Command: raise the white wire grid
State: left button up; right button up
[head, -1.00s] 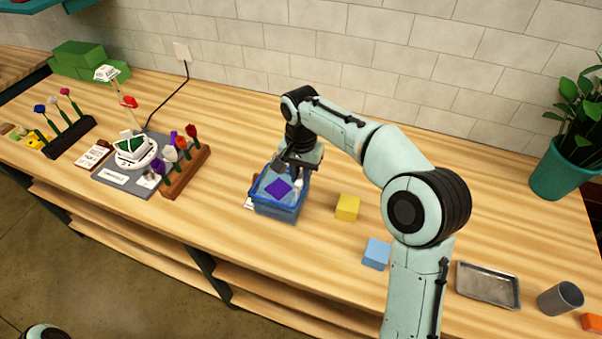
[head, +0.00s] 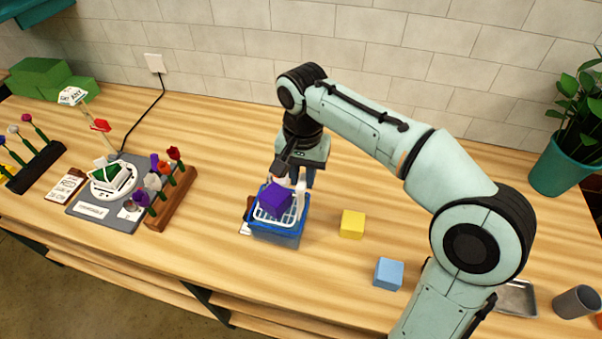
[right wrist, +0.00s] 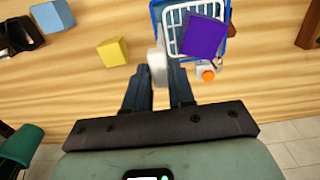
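The white wire grid (head: 262,217) is at about rim height over the blue tub (head: 277,238), with a purple block (head: 275,198) resting on it. The right wrist view also shows the grid (right wrist: 177,17), the purple block (right wrist: 204,38) and the tub's blue rim (right wrist: 227,45). My right gripper (head: 295,178) is at the tub's back right side. In the right wrist view its fingers (right wrist: 158,76) are closed around the grid's white upright handle (right wrist: 157,62). My left gripper is out of view.
A yellow block (head: 352,224) and a light blue block (head: 388,273) lie right of the tub. A wooden flower rack (head: 172,200) and a grey mat (head: 108,214) with a white dish stand left. A potted plant (head: 562,165) is at the far right.

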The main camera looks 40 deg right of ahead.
jog(key=o, duration=0.3)
jog(key=shift+r, duration=0.2)
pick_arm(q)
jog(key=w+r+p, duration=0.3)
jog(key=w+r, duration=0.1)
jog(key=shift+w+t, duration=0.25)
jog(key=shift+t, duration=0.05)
pick_arm(e)
notch_tip(320, 180, up, 13)
jog(key=shift+r, duration=0.2)
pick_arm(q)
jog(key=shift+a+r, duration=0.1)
pick_arm(e)
jog(key=shift+s, duration=0.1)
